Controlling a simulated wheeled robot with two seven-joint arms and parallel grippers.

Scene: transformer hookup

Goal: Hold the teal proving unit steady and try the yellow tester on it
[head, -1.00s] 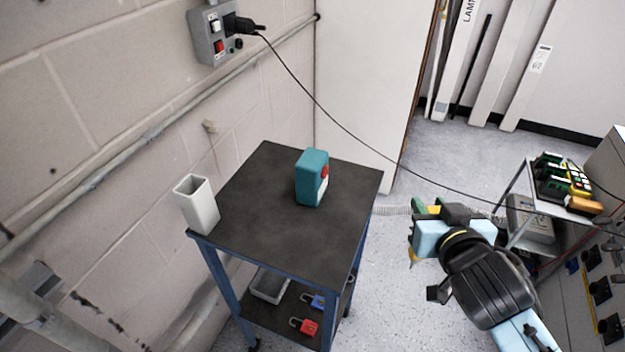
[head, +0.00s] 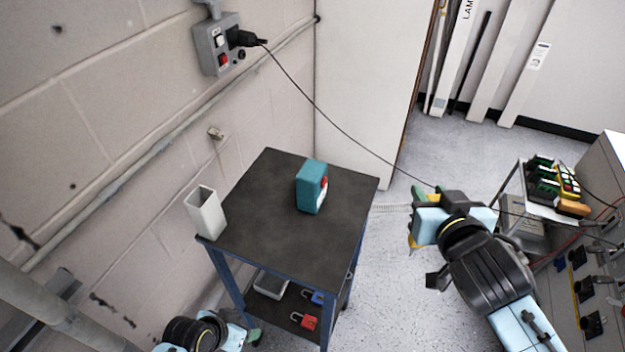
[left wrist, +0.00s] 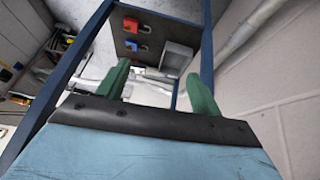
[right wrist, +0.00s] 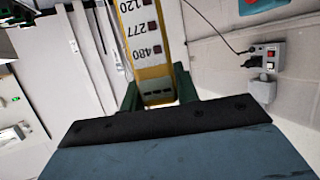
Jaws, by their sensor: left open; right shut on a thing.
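The teal proving unit (head: 311,188), with a red part on its side, stands upright on the dark top of the blue-legged cart (head: 290,235). No gripper touches it. My right gripper (head: 420,222) is shut on the yellow tester, to the right of the cart. The tester (right wrist: 147,38), with 120, 277 and 480 markings, shows between the fingers in the right wrist view; little of it shows in the head view. My left gripper (left wrist: 157,90) is open and empty. In the head view it is low at the left, near the cart's front, mostly cut off by the frame edge.
A white open holder (head: 207,213) is at the cart's left edge, near the block wall. Red (head: 304,320) and blue padlocks and a grey tray (head: 270,285) sit on the lower shelf. A black cable crosses behind the cart from the wall socket (head: 218,45). The cart top is otherwise clear.

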